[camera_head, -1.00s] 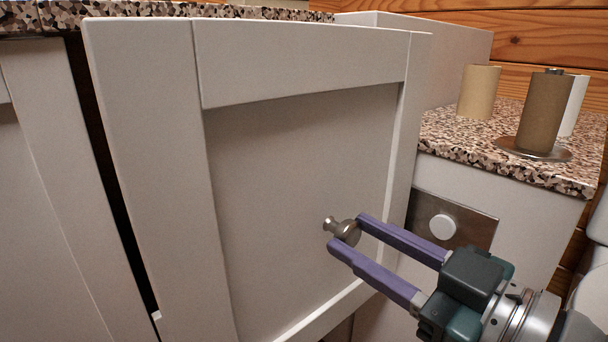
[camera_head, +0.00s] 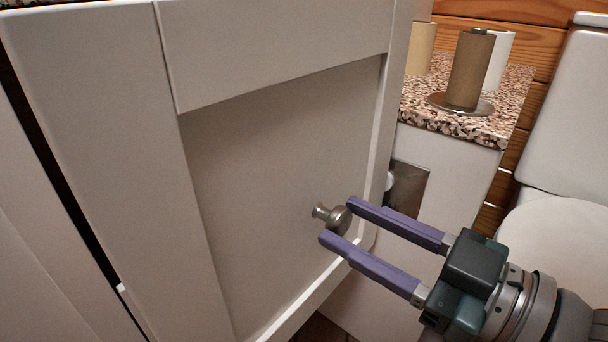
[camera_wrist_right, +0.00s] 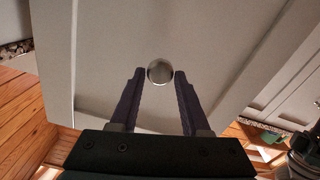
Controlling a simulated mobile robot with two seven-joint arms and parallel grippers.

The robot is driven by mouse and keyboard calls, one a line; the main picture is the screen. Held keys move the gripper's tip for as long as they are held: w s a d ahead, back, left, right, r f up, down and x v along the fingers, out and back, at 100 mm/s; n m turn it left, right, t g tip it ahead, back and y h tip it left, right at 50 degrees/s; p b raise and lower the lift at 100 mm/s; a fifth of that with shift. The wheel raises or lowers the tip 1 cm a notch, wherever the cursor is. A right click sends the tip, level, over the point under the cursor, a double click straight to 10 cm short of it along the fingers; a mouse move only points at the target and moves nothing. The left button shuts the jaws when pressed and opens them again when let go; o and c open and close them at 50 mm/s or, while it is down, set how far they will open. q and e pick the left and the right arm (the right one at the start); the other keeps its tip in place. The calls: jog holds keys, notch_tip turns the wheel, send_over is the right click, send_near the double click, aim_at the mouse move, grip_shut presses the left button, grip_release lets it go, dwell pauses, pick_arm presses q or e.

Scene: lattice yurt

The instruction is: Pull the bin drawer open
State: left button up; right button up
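The bin drawer has a tall white panelled front (camera_head: 270,170) that fills the middle of the head view. It stands forward of the cabinet face beside it, with a dark gap along its left edge. A round metal knob (camera_head: 331,217) sits on its recessed panel. My right gripper (camera_head: 336,219) comes in from the lower right, its two purple fingertips on either side of the knob. They appear shut on it. In the right wrist view the knob (camera_wrist_right: 160,71) lies between the fingertips, nearly filling the gap.
Right of the drawer, a speckled counter (camera_head: 455,115) carries a brown roll on a metal stand (camera_head: 470,70). A metal plate (camera_head: 408,188) is on the cabinet side below. A white toilet (camera_head: 560,230) stands at the far right.

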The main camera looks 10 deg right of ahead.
jog(key=o, duration=0.3)
jog(key=shift+o, duration=0.2)
jog(key=p+v, duration=0.3)
jog(key=v, duration=0.7)
